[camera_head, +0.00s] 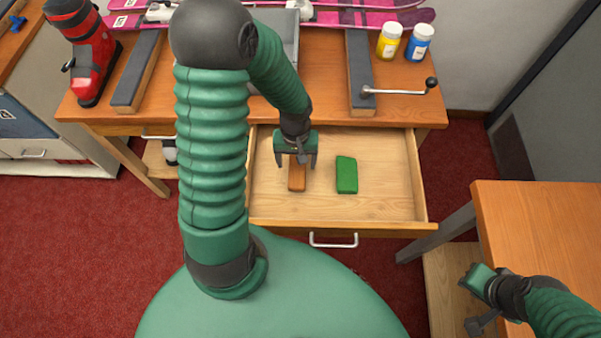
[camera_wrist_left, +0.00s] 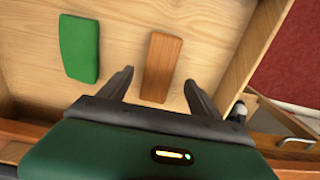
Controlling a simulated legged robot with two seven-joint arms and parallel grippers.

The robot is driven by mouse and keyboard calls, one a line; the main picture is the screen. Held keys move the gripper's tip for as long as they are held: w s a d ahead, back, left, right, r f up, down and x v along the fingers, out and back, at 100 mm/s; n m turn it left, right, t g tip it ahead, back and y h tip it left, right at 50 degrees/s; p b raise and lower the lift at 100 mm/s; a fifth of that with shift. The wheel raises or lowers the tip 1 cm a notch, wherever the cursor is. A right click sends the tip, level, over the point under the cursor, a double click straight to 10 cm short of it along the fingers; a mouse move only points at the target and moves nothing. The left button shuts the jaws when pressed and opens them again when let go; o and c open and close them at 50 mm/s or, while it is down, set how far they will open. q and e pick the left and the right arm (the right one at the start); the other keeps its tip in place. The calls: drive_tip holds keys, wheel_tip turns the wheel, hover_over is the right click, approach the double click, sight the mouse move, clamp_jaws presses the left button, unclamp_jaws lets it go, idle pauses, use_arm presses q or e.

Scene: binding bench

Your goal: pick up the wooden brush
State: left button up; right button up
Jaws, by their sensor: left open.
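The wooden brush (camera_head: 297,179), a small brown block shape, lies in the open drawer (camera_head: 390,205). In the left wrist view the brush (camera_wrist_left: 161,66) lies between the two fingers of my left gripper (camera_wrist_left: 159,80), with a gap on each side. My left gripper (camera_head: 296,163) is open and points down over the brush, covering its far end in the head view. I cannot tell how far above it the fingertips are. My right gripper (camera_head: 476,302) is at the lower right, beside the right-hand table, away from the brush; its jaw opening is unclear.
A green block (camera_head: 346,175) lies in the drawer just right of the brush. The drawer walls surround both, and its right part is clear. On the bench (camera_head: 320,70) stand a red ski boot (camera_head: 88,50), a yellow bottle (camera_head: 389,42), a blue bottle (camera_head: 419,43) and pink skis (camera_head: 370,18).

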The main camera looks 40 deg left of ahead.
sight(297, 169)
use_arm(q)
wheel_tip(297, 169, down, 6)
drive_tip(key=shift+b, duration=0.9)
drive_tip(key=shift+w+d+f, duration=0.1)
drive_tip(key=shift+w, duration=0.05)
drive_tip(key=shift+c, duration=0.2)
drive_tip(key=c, duration=1.5)
drive_tip(key=shift+r, duration=0.2)
wheel_tip(297, 169, up, 10)
drive_tip(key=p, duration=0.3)
drive_tip(key=shift+f, duration=0.1)
